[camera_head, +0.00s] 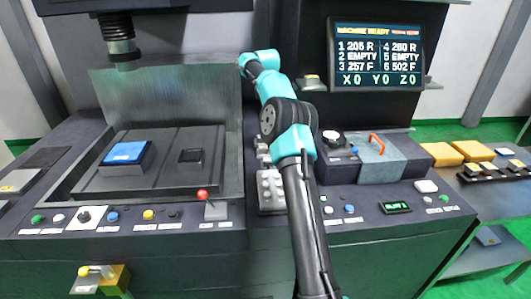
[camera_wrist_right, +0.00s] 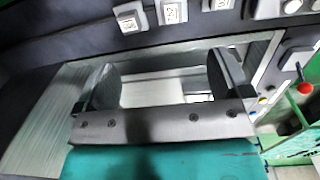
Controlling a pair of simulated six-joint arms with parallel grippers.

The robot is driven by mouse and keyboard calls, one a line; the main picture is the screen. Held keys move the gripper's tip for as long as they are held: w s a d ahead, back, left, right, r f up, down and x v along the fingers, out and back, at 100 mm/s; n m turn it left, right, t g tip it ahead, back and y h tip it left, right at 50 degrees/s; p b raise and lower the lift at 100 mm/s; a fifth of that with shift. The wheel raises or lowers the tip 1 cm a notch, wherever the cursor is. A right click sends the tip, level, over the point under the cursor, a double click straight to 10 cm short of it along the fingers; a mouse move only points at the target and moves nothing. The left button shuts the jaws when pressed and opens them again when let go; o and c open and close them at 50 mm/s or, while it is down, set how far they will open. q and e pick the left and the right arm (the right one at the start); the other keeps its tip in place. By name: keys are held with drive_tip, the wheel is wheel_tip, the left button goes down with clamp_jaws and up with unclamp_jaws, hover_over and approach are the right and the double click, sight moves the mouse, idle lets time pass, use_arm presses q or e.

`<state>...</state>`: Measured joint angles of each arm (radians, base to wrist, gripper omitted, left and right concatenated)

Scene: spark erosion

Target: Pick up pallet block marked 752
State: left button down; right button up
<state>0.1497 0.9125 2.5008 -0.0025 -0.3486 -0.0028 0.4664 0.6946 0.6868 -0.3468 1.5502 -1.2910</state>
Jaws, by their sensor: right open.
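My left gripper is in neither view.
The work bed (camera_head: 205,183) has a dark square recess beside the blue block. A red-knobbed lever (camera_head: 203,194) stands at its front edge. A spindle (camera_head: 119,40) hangs above. A screen (camera_head: 378,57) lists numbers and empty slots. Yellow blocks (camera_head: 441,154) lie on the right bench.

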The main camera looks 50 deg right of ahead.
sight(263, 147)
drive_tip(key=shift+w+a+f+y, duration=0.15)
drive_tip(key=shift+a+f, duration=0.25)
drive_tip(key=shift+f, duration=0.15)
drive_tip(key=shift+w+a+f+y, duration=0.15)
drive_tip(key=shift+a+f, duration=0.25)
drive_tip(key=shift+f, duration=0.1)
wheel_tip(263, 147, down, 12)
drive_tip(key=shift+f, duration=0.15)
drive_tip(key=shift+w+a+f, duration=0.1)
drive_tip(key=shift+f, duration=1.2)
drive_tip(key=shift+a+f, duration=0.1)
drive_tip(key=shift+f, duration=1.15)
drive_tip(key=c, duration=1.3)
